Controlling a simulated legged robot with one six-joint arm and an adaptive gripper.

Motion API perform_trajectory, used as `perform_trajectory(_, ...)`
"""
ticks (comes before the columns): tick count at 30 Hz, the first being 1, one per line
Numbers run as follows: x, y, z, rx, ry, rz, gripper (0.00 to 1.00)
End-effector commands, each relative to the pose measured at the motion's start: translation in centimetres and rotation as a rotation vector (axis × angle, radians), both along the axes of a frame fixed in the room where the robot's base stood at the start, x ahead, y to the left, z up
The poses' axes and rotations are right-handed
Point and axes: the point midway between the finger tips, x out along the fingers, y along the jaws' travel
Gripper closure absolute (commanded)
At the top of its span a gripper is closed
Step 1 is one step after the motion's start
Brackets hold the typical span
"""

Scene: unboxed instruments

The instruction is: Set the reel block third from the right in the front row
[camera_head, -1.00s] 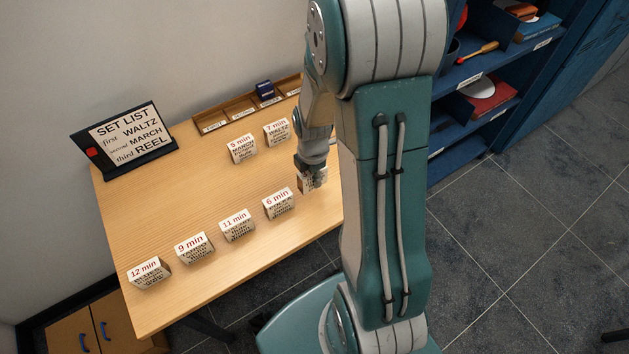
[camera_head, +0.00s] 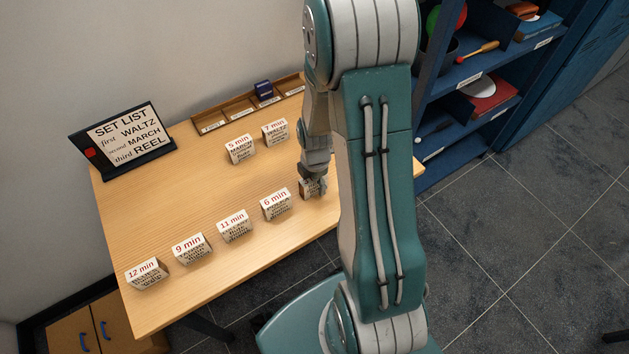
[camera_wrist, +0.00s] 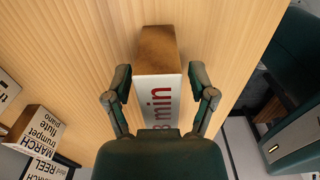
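My gripper (camera_wrist: 161,88) has its two fingers on either side of a white-faced, brown-topped block (camera_wrist: 158,55), with a visible gap on both sides. The block's red label ends in "min"; its digit looks like 8 and is partly hidden. In the head view this block (camera_head: 309,190) is at the right end of the front row, partly behind my gripper (camera_head: 316,182). To its left stand blocks marked 6 min (camera_head: 276,205), 11 min (camera_head: 234,226), 9 min (camera_head: 192,248) and 12 min (camera_head: 147,273). Their small print is too blurred to identify the reel block.
Behind stand 5 min (camera_head: 239,150), headed MARCH, and 7 min (camera_head: 275,132), apparently WALTZ. The set list sign (camera_head: 124,138) reads first waltz, second march, third reel. A wooden tray (camera_head: 237,108) holds a dark blue item (camera_head: 263,88). The middle of the table (camera_head: 185,190) is clear.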

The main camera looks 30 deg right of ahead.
Motion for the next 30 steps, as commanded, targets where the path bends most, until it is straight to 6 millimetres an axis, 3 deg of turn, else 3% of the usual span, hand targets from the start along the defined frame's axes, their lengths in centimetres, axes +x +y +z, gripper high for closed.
perform_trajectory(7,0.0,0.0,0.1,0.0,0.0,0.001,0.27)
perform_trajectory(11,0.1,0.0,1.1,-0.001,-0.002,0.001,0.27)
perform_trajectory(24,0.1,0.0,9.2,-0.001,-0.004,0.001,0.27)
perform_trajectory(30,0.1,0.0,11.7,-0.001,-0.002,0.001,0.27)
